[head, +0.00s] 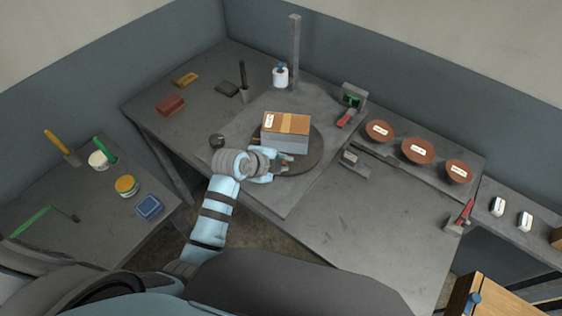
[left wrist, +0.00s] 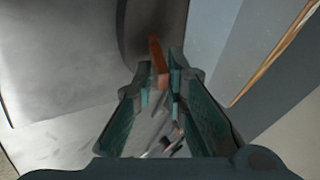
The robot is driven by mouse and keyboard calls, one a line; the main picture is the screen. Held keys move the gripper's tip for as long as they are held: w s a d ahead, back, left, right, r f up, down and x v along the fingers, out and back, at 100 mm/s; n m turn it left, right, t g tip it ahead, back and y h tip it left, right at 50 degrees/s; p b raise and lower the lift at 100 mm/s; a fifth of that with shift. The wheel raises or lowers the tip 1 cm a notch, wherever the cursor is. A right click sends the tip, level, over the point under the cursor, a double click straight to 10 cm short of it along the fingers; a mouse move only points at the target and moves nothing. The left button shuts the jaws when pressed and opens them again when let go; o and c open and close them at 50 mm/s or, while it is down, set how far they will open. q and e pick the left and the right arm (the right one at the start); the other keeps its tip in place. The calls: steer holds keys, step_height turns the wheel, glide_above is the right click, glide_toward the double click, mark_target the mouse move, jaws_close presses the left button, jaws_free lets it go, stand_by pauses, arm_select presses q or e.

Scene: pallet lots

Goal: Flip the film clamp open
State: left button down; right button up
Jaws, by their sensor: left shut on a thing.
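My left gripper (head: 279,165) is at the near edge of the round grey turntable (head: 312,163), just in front of a carton-topped grey block (head: 286,143). In the left wrist view the fingers of my left gripper (left wrist: 168,82) are closed around an orange-red bar (left wrist: 157,58), which looks like the film clamp's lever. The clamp's body is mostly hidden by the fingers, so I cannot tell its angle well. My right gripper is not in view.
A grey post (head: 294,45) stands behind the turntable with a white roll (head: 280,77) beside it. A red-handled device (head: 351,100) and several brown bowls (head: 418,150) are to the right.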

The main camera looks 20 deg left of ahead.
arm_select(q)
steer(key=c, duration=1.6)
jaws_free()
steer(key=shift+f, duration=0.1)
steer(key=v, duration=1.2)
steer(key=shift+d, duration=0.1)
